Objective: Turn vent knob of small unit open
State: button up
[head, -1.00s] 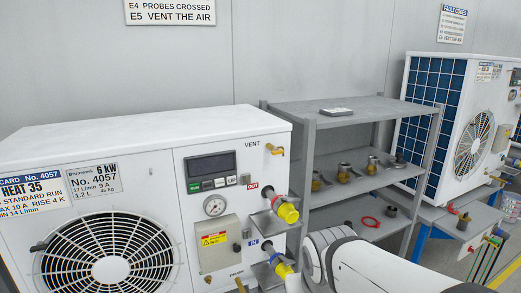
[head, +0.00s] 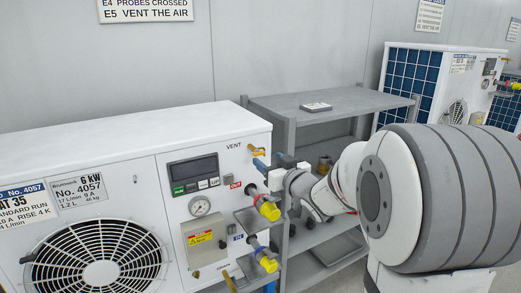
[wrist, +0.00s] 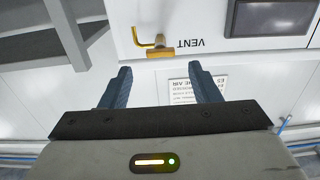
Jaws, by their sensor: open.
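The small unit (head: 150,137) is the white cabinet at the left of the head view, marked 6 kW. Its brass vent knob (head: 257,151) sits at the upper right of the front panel, beside the word VENT. In the wrist view, upside down, the vent knob (wrist: 161,53) has a bent brass outlet at its left. My gripper (wrist: 162,72) is open and empty, its two blue fingers apart. The knob lies just beyond the fingertips, between their lines, with no visible contact. In the head view my gripper (head: 266,162) is small and partly hidden by my wrist.
Yellow-capped fittings (head: 268,209) stick out below the knob. A grey shelf (head: 330,104) stands close at the right, with brass parts partly hidden behind my arm. A second white unit (head: 470,62) stands farther back.

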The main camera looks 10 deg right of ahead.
aim_at(261, 154)
jog(key=p+x, duration=0.1)
jog(key=x, duration=0.6)
jog(key=shift+f, duration=0.1)
jog(key=shift+c, duration=0.4)
